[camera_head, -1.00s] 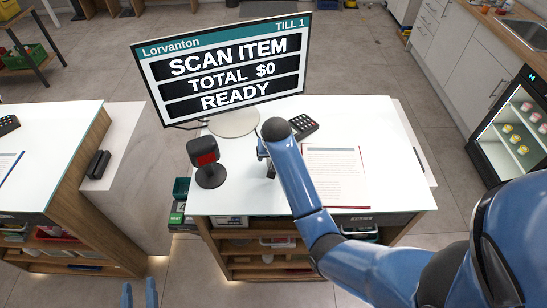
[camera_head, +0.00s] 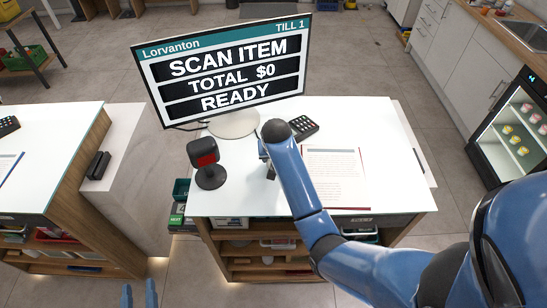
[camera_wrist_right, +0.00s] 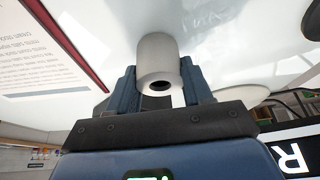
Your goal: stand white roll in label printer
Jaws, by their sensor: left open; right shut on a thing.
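The white roll (camera_wrist_right: 157,58) shows in the right wrist view with its hollow core facing the camera. My right gripper (camera_wrist_right: 160,82) is shut on it, with one blue finger on each side. In the head view my right forearm hides the roll and most of that gripper, which is over the middle of the white counter (camera_head: 235,198). My left gripper (camera_head: 139,296) shows only its fingertips at the bottom edge, open and empty, away from the counter. I cannot make out a label printer in either view.
A black scanner with a red window (camera_head: 207,165) stands left of my right arm. Behind are a till screen (camera_head: 222,70) and a keypad (camera_head: 303,126). A printed sheet (camera_head: 335,172) lies right of the arm. A small fridge (camera_head: 515,125) stands at the far right.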

